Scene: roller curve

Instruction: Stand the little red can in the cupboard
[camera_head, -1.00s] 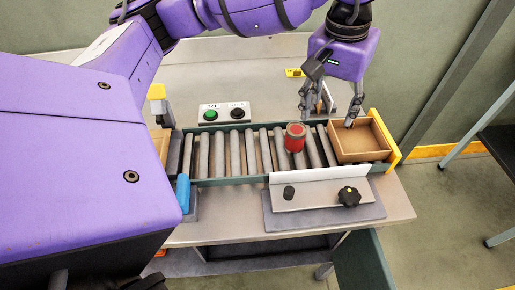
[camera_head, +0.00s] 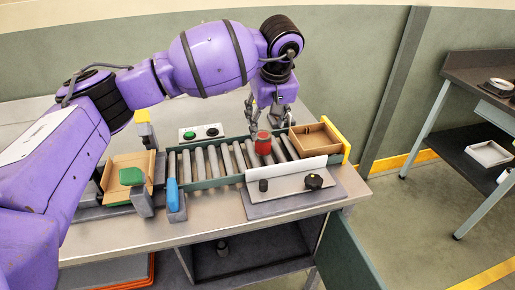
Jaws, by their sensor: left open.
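The little red can (camera_head: 263,145) stands upright on the roller conveyor, near the cardboard tray at its right end. My left gripper (camera_head: 264,122) is open, fingers pointing down, just behind and above the can. Its fingertips are partly hidden, and I cannot tell whether they touch the can. The cupboard (camera_head: 262,262) is the dark open compartment under the bench, with its green-grey door (camera_head: 352,250) swung open to the right. A small dark object (camera_head: 222,248) stands inside. My right gripper is not in view.
A metal plate with black knobs (camera_head: 290,185) fronts the conveyor. A cardboard tray (camera_head: 315,137) sits on its right end; another (camera_head: 118,165), with a green block, is at left. A blue-handled part (camera_head: 173,195) stands near the front.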

